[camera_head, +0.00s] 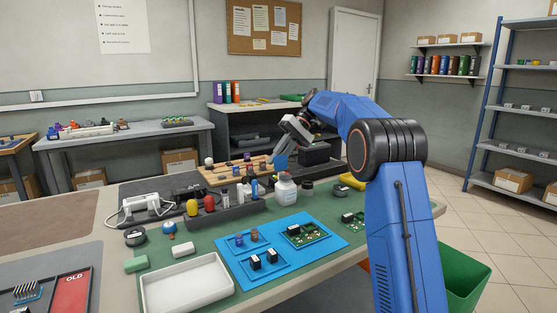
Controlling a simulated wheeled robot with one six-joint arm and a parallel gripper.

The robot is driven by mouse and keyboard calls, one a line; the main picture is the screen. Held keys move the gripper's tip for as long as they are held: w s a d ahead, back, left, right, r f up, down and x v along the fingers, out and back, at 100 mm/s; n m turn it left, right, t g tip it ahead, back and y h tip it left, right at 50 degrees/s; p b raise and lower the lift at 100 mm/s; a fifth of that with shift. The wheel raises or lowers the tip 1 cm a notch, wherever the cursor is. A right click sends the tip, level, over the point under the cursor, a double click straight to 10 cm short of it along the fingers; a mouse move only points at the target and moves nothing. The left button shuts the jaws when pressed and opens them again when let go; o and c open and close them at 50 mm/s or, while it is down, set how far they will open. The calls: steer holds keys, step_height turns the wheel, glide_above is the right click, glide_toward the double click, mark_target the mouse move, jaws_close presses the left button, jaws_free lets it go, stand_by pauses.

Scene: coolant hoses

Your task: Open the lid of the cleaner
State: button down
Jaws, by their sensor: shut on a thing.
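My arm reaches over the far side of the bench, and my gripper (283,148) points down and to the left. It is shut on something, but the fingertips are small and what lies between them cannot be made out. A dark box (315,154) stands at the back of the bench, just right of my gripper, and looks like the cleaner. My wrist and gripper partly cover that area. I cannot tell whether its lid is shut or raised.
A white bottle (286,190) and a dark jar (306,188) stand in front of my gripper. A dark rack (225,215) with small bottles is to the left. A blue mat (305,262) with parts and a white tray (187,287) lie nearer. A green bin (466,276) stands right.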

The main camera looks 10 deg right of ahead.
steer(key=shift+w+f, duration=0.1)
stand_by(0.3)
steer(key=c, duration=1.7)
jaws_free()
